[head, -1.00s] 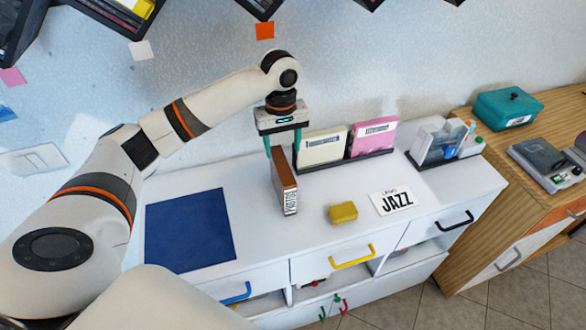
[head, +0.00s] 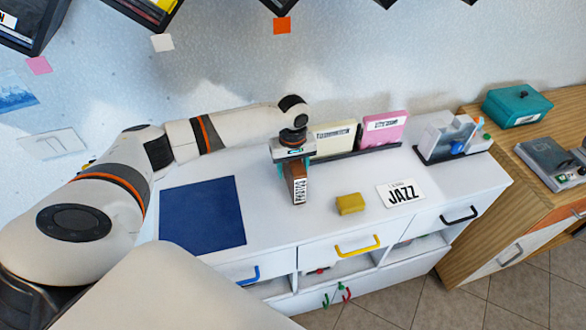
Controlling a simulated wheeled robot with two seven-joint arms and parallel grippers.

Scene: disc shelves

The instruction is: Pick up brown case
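The brown case (head: 299,187) stands upright on the white cabinet top, its narrow labelled spine facing me. My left gripper (head: 294,170) is low over it from above, with the fingers down around its upper part. One teal finger shows at the case's left side; the other finger is mostly hidden. I cannot tell whether the fingers touch the case. My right gripper is not in view.
A cream case (head: 334,139) and a pink case (head: 385,128) stand in a dark rack behind. A yellow block (head: 350,204), a JAZZ card (head: 401,193) and a blue mat (head: 203,214) lie on the top. A clear organiser (head: 448,137) stands at right.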

